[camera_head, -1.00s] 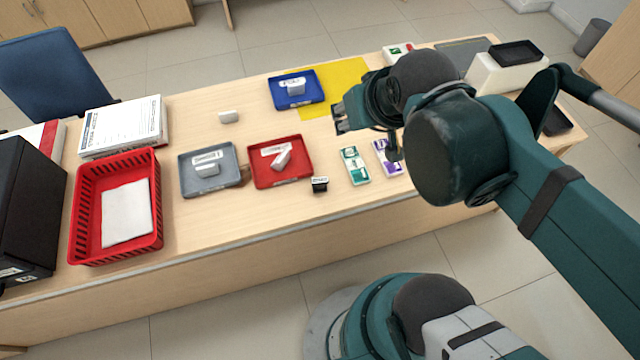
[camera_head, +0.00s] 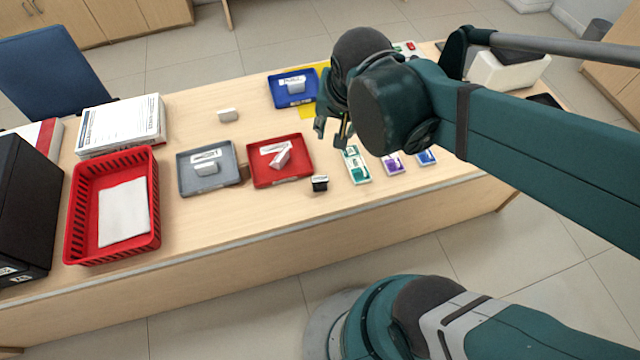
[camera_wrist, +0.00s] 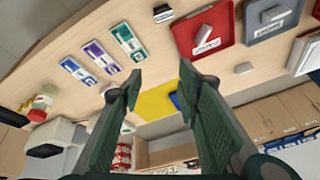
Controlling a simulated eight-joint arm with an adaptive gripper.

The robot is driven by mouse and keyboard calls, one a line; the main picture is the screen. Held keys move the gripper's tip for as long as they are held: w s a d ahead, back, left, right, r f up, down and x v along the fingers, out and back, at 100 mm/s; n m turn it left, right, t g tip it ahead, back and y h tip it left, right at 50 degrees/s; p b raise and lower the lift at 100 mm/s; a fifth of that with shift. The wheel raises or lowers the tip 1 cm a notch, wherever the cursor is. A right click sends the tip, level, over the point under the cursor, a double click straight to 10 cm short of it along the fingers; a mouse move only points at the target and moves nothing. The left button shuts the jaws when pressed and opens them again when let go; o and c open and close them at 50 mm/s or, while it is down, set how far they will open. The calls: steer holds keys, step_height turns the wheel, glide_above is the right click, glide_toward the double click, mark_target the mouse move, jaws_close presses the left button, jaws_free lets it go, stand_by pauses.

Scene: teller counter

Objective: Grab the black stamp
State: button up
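The black stamp (camera_head: 320,183) is a small dark block with a pale top, standing on the counter just right of the red tray and near the front edge. In the wrist view the stamp (camera_wrist: 162,13) shows at the top, past my fingertips. My gripper (camera_head: 333,138) is above the counter, behind and slightly right of the stamp, apart from it. In the wrist view the two fingers of my gripper (camera_wrist: 160,82) are spread with nothing between them.
A red tray (camera_head: 256,181) with a white block lies left of the stamp. A grey tray (camera_head: 188,187), a blue tray (camera_head: 278,97) and a red basket (camera_head: 154,240) stand farther off. Green (camera_head: 356,165), purple (camera_head: 392,163) and blue (camera_head: 426,157) cards lie to the right.

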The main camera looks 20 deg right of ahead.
steer(key=w+a+f+m+g+h+b, duration=0.25)
steer(key=f+m, duration=0.35)
steer(key=f, duration=0.3)
steer(key=m+g+b, duration=0.1)
steer(key=m+g, duration=0.1)
steer(key=m, duration=0.5)
glide_above(317, 179)
steer(key=a, duration=0.2)
steer(key=shift+h, duration=0.45)
steer(key=f, duration=0.9)
steer(key=shift+w+d+f, duration=0.15)
steer(key=shift+w+d, duration=0.1)
steer(key=shift+w, duration=0.05)
steer(key=shift+s+a+f+m+g+h, duration=0.15)
steer(key=shift+f+m, duration=0.1)
steer(key=shift+f, duration=0.15)
steer(key=shift+a+f+m+g+h, duration=0.1)
steer(key=shift+f+m+h, duration=0.05)
steer(key=shift+f+m, duration=0.15)
steer(key=shift+b+x, duration=0.55)
steer(key=shift+x, duration=0.8)
steer(key=shift+b+x, duration=1)
steer(key=shift+x, duration=1.65)
steer(key=shift+a, duration=0.1)
